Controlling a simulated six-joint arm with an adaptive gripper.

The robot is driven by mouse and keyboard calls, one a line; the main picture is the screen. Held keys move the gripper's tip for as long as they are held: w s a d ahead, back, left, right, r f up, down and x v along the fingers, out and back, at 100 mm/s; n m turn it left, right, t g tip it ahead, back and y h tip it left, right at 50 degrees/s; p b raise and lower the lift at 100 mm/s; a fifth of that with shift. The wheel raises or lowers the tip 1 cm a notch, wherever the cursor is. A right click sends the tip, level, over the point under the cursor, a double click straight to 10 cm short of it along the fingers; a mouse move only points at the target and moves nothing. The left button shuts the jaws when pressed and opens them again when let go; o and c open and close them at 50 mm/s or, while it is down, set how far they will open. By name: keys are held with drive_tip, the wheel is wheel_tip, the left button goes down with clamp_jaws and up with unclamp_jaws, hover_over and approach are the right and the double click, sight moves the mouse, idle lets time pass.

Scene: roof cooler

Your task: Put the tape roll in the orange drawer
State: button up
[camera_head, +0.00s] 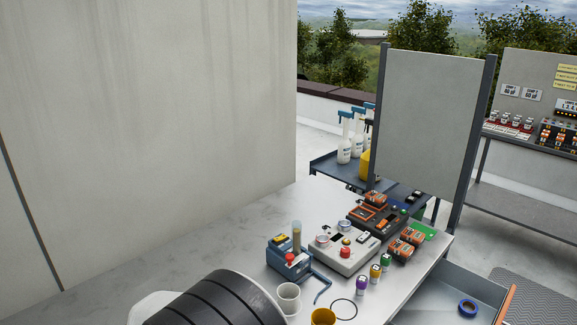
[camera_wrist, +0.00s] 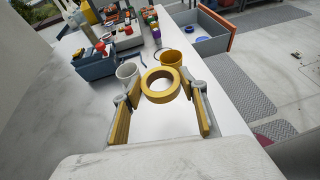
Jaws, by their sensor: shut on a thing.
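In the wrist view, my gripper (camera_wrist: 160,92) has its two yellow-padded fingers on either side of a yellow tape roll (camera_wrist: 148,88) and is shut on it. The roll's round hole faces the camera. The orange drawer (camera_wrist: 216,29) stands open beyond the table's right side, with an orange front and grey walls. It also shows in the head view (camera_head: 507,305), at the lower right. A blue ring (camera_head: 467,307) lies inside it. In the head view my arm covers the lower middle, and the gripper and held roll are not visible there.
A white cup (camera_head: 288,296) and a yellow cup (camera_head: 323,317) stand near the held roll. A blue tool holder (camera_head: 287,262), a grey device (camera_head: 345,250) and several small bottles (camera_head: 375,272) stand farther back. The table's left side (camera_head: 190,258) is clear.

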drive_tip(key=w+d, duration=0.1)
drive_tip(key=d, duration=0.3)
drive_tip(key=w+d+f, duration=0.1)
drive_tip(key=d, duration=0.4)
drive_tip(key=w+d+f, duration=0.1)
drive_tip(key=d, duration=0.3)
drive_tip(key=shift+w+d+f, duration=0.15)
drive_tip(key=shift+w+d, duration=0.15)
drive_tip(key=d, duration=0.2)
drive_tip(key=d+f, duration=0.1)
drive_tip(key=d, duration=0.1)
drive_tip(key=d+f, duration=0.1)
drive_tip(key=d, duration=0.1)
drive_tip(key=shift+s+d+f, duration=0.1)
drive_tip(key=shift+s+d, duration=0.15)
drive_tip(key=shift+s, duration=0.05)
drive_tip(key=shift+s+d+f, duration=0.25)
drive_tip(key=shift+d+f, duration=0.65)
drive_tip(key=shift+f, duration=0.15)
drive_tip(key=shift+s+d+f, duration=0.1)
drive_tip(key=shift+d+f, duration=0.05)
drive_tip(key=shift+f, duration=0.35)
drive_tip(key=shift+s+d+f, duration=0.1)
drive_tip(key=shift+f, duration=0.4)
wheel_tip(320, 180, up, 7)
